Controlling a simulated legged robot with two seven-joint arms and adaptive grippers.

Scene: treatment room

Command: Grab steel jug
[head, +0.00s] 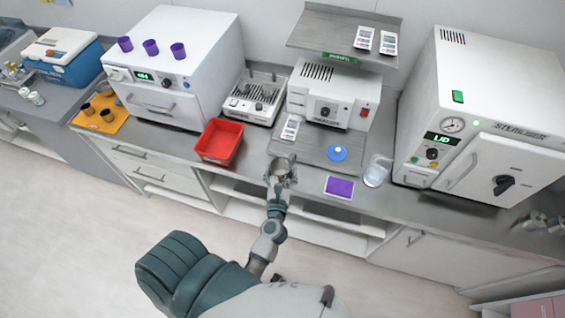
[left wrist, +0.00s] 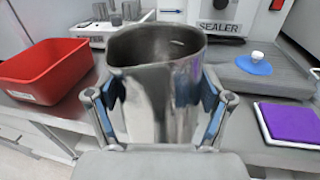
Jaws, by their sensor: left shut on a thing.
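The steel jug (left wrist: 153,85) stands upright and shiny between the two fingers of my left gripper (left wrist: 160,110) in the left wrist view. The fingers press on its left and right sides. In the head view the jug (head: 284,161) shows at the front edge of the steel counter, with my left gripper (head: 281,178) around it. I cannot tell whether its base touches the counter. My right gripper is not in view.
A red bin (head: 219,142) stands left of the jug. A purple pad (head: 340,187) and a clear jar (head: 377,171) lie to the right. A blue disc with a knob (head: 337,153) is behind. The sealer (head: 333,96) and steriliser (head: 485,120) stand at the back and right.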

